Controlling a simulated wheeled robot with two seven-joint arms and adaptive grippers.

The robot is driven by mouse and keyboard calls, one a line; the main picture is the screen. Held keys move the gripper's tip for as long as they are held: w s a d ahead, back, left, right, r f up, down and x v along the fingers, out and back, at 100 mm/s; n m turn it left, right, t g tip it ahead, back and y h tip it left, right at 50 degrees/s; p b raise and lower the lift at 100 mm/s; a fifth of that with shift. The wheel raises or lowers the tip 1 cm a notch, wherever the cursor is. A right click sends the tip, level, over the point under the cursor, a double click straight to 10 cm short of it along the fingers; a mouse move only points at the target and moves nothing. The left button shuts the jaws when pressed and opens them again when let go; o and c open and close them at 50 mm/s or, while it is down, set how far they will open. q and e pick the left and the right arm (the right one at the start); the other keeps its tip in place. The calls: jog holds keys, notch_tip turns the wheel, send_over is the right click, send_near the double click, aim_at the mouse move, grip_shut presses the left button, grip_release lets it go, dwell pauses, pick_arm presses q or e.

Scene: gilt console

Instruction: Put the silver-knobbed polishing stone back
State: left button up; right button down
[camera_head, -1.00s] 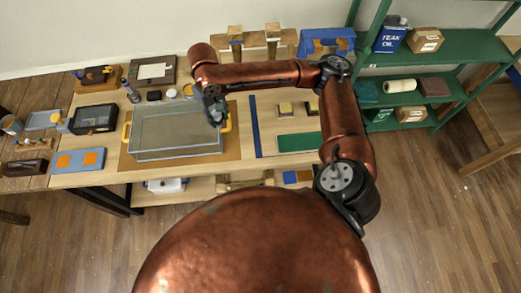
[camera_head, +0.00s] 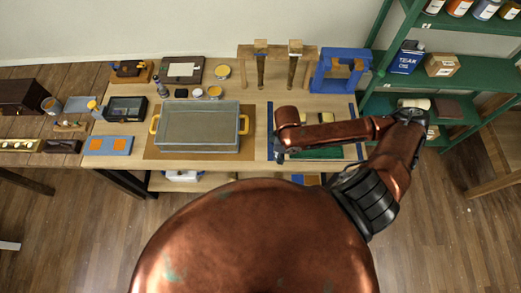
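I cannot make out the silver-knobbed polishing stone; part of the work area is hidden behind my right arm. My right gripper (camera_head: 278,155) points down at the left edge of the area between two blue strips, right of the clear tray. Its fingers are small and dark, and whether they hold anything cannot be told. The clear tray (camera_head: 198,152) with yellow handles sits on a brown mat (camera_head: 152,148). A green pad (camera_head: 318,153) shows partly below my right forearm. My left gripper is not in view.
Wooden stands (camera_head: 246,53) and a blue frame (camera_head: 340,85) stand at the back. Small jars (camera_head: 214,92) stand behind the tray. A dark box (camera_head: 126,108) and a blue pad with orange squares (camera_head: 108,146) lie left. A green shelf (camera_head: 465,72) stands right.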

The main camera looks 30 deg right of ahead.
jog(key=w+a+f, duration=0.1)
jog(key=w+f, duration=0.1)
jog(key=w, duration=0.1)
jog(key=w+f, duration=0.3)
jog(key=w, duration=0.1)
jog(key=w+a+f, duration=0.1)
jog(key=w+f, duration=0.1)
jog(key=w, duration=0.1)
jog(key=shift+w+a+f+p, duration=0.2)
jog(key=shift+a+f+p, duration=0.15)
jog(key=shift+f, duration=0.05)
jog(key=shift+w+a+f, duration=0.1)
jog(key=shift+w+f, duration=0.3)
jog(key=shift+f, duration=1.65)
jog(key=c, duration=1.5)
grip_release()
jog(key=shift+f, duration=0.1)
notch_tip(320, 180, up, 12)
